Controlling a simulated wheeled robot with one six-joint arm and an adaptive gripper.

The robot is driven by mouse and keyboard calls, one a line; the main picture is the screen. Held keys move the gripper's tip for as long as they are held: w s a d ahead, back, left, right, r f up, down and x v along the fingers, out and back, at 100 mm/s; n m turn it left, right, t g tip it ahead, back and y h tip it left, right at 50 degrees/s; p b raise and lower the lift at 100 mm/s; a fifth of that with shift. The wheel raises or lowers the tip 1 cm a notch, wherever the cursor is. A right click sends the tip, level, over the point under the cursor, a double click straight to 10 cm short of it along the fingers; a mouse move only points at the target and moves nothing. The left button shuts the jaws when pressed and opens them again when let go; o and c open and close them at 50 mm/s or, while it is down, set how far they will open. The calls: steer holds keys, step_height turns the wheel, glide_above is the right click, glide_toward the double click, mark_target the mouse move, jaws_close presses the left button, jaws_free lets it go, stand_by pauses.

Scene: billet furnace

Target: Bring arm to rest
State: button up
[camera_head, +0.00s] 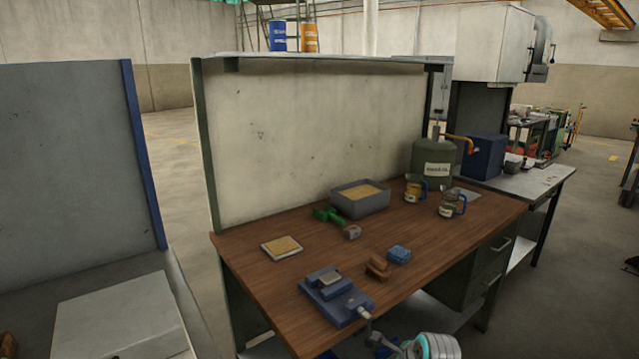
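Part of my arm, a pale grey rounded link with a teal ring, shows at the bottom edge, in front of the workbench. Small dark and grey parts left of the ring (385,345) may be my gripper. They are cut off by the frame, so its fingers cannot be made out. I see nothing clearly held.
A wooden-topped workbench (330,248) carries a blue-grey vise (335,297), a wooden block (377,266), a blue sponge-like block (399,255), a sand-filled tray (345,208), a green-handled tool (330,215), two mugs and a green tank (432,165).

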steer(key=s+f+n+t, duration=0.1)
steer(key=s+f+n, duration=0.2)
steer(key=s+f, duration=0.4)
steer(key=s+f+n+t+h, duration=0.1)
steer(key=s+f+n+t, duration=0.2)
steer(key=s, duration=0.9)
steer(key=s+f+n+h, duration=0.15)
steer(key=s+n, duration=0.35)
steer(key=s, duration=0.7)
steer(key=s+r+n+t, duration=0.2)
steer(key=s+r+n, duration=0.4)
steer(key=s+r, duration=0.3)
steer(key=s+r+n+t, duration=0.2)
steer(key=s+r+n, duration=0.4)
steer(key=s+r, duration=0.4)
steer(key=s, duration=0.6)
steer(key=shift+a+r+t, duration=0.25)
steer(key=shift+a+t, duration=0.05)
